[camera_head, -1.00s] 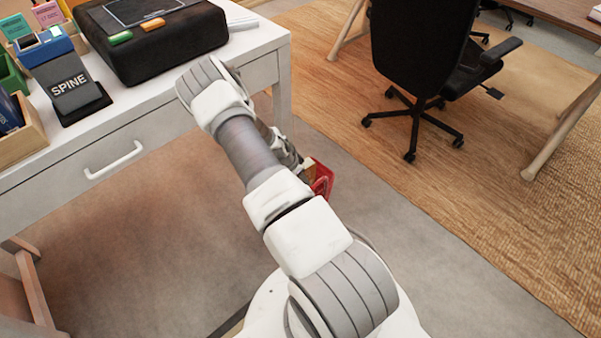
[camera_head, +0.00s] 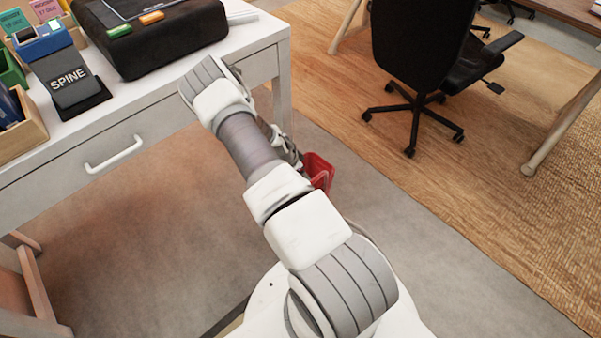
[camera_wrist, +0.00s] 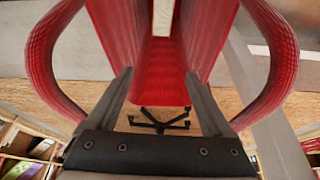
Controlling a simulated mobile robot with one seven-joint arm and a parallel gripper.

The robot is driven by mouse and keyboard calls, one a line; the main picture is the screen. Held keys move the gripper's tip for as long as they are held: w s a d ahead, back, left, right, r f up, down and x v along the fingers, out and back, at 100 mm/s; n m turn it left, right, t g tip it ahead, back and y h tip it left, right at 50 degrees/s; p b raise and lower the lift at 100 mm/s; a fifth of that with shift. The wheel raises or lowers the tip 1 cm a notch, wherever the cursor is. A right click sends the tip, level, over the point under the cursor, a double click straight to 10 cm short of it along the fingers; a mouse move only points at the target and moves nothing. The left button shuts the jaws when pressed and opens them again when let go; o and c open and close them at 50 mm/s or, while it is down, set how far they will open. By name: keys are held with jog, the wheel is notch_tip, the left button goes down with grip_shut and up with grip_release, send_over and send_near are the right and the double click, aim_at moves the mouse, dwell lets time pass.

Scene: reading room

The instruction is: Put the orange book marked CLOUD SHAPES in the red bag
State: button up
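The red bag (camera_head: 319,172) shows partly in the head view, just past my arm, with much of it hidden. In the wrist view the red bag (camera_wrist: 162,70) fills the upper middle, with a curved handle on each side. My gripper (camera_wrist: 160,78) is open, its two fingers apart with nothing between them, in front of the bag's red panel. A narrow pale strip shows between the red walls at the top; I cannot tell whether it is the book. No CLOUD SHAPES lettering is readable.
A white desk (camera_head: 190,110) with a drawer stands at the left, bearing a black box (camera_head: 150,45) and a SPINE-marked stand (camera_head: 68,80). A black office chair (camera_head: 415,60) stands on a woven rug (camera_head: 500,200). Grey floor lies between.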

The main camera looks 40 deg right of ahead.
jog(key=p+v, duration=0.6)
jog(key=v, duration=1.1)
jog(key=shift+r, duration=0.25)
jog(key=shift+w+a, duration=0.1)
jog(key=a+r+n+t+y, duration=0.1)
jog(key=a+r+n+y, duration=0.15)
jog(key=a+r, duration=0.45)
jog(key=a+r+n+t+y, duration=0.1)
jog(key=a+r+n, duration=0.2)
jog(key=r, duration=0.8)
jog(key=a+r+n+t+y, duration=0.1)
jog(key=a+r+n+y, duration=0.1)
jog(key=a+r, duration=0.5)
jog(key=s+a+r+n+t+p, duration=0.25)
jog(key=s+r+n, duration=0.75)
jog(key=s+r, duration=0.95)
notch_tip(320, 180, up, 21)
jog(key=p, duration=2)
jog(key=shift+a+f+h, duration=0.2)
jog(key=shift+a+h, duration=0.15)
jog(key=shift+h, duration=0.1)
